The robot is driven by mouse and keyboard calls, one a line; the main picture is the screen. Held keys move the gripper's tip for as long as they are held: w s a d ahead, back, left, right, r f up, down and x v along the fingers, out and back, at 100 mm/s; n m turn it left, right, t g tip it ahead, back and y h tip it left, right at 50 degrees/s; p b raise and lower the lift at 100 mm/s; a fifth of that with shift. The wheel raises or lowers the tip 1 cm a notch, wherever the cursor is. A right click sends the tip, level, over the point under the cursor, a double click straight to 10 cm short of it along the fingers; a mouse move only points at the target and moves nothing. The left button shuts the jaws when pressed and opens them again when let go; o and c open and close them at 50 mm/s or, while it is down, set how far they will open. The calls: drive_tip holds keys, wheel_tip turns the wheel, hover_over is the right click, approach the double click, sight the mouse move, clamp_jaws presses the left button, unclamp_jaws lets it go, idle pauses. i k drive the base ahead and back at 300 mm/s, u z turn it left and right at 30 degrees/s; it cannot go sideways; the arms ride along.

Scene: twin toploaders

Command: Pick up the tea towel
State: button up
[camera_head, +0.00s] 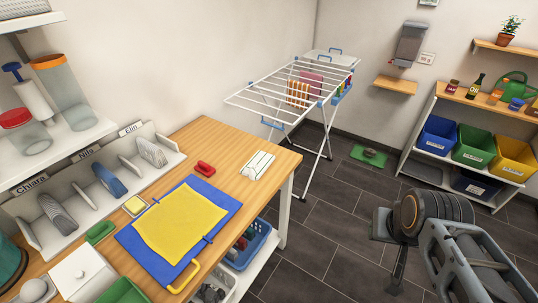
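I cannot tell for certain which cloth is the tea towel. A folded white cloth with dark stripes (258,166) lies on the wooden table near its far right corner. An orange-and-white striped cloth (298,93) hangs on the white drying rack (250,101), with a pink cloth (313,79) behind it. A yellow cloth (180,222) lies flat on a blue folding board (228,203) on the table. My gripper (390,252) is at the lower right, over the floor, apart from the table and all the cloths. Its fingers are too unclear to read.
The wooden table (212,137) also holds a red brush-like item (204,169) and a labelled divider (62,188) with folded cloths. Blue, green and yellow bins (474,144) stand on a shelf at right. A green object (370,155) lies on the tiled floor, otherwise mostly clear.

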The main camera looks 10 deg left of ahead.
sight(258, 164)
drive_tip(key=u, duration=0.5)
drive_tip(key=i, duration=0.95)
drive_tip(key=u, duration=0.85)
